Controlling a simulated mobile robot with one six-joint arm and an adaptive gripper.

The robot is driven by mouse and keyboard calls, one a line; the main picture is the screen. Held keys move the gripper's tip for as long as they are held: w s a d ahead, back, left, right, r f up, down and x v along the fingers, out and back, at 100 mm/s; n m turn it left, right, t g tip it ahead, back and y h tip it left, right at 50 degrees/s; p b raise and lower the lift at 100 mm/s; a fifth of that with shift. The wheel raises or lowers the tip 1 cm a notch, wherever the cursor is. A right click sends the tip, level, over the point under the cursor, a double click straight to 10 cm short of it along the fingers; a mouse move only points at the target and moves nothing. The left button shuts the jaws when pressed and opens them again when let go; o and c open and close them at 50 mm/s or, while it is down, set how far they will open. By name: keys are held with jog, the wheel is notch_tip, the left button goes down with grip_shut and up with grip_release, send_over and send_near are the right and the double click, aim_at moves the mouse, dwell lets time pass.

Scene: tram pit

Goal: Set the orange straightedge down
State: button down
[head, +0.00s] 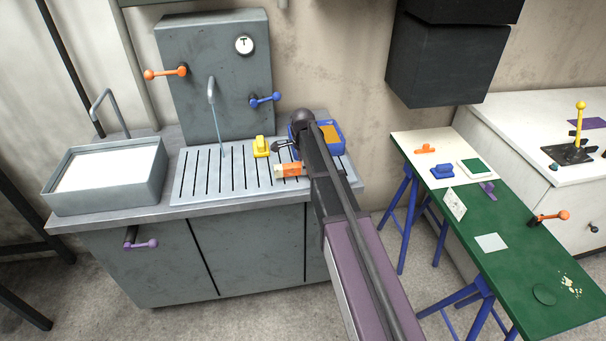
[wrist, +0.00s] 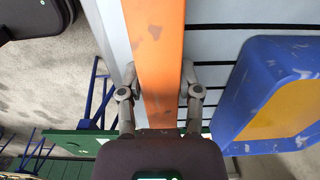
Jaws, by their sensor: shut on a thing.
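The orange straightedge (wrist: 157,45) runs up the middle of the wrist view, with scuffed paint. My gripper (wrist: 160,78) is shut on it, one finger along each side. In the head view my gripper (head: 284,146) is at the right part of the slotted drainboard (head: 215,175), partly hidden by my arm. An orange piece (head: 291,170) shows beside my arm there, seemingly the straightedge's end; the rest is hidden. I cannot tell whether the straightedge touches the drainboard.
A blue-and-yellow container (wrist: 250,75) stands close right of the straightedge; in the head view it (head: 338,146) is behind my arm. A yellow object (head: 261,147) sits on the drainboard. The drainboard's left part is clear. A green-and-white table (head: 515,265) stands right.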

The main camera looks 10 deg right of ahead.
jog(key=shift+f+b, duration=0.75)
jog(key=shift+f, duration=0.3)
jog(key=shift+f, duration=0.15)
jog(key=shift+c, duration=1.5)
grip_release()
jog(key=shift+r, duration=0.2)
notch_tip(320, 180, up, 12)
jog(key=p, duration=1.2)
jog(key=shift+s, duration=0.1)
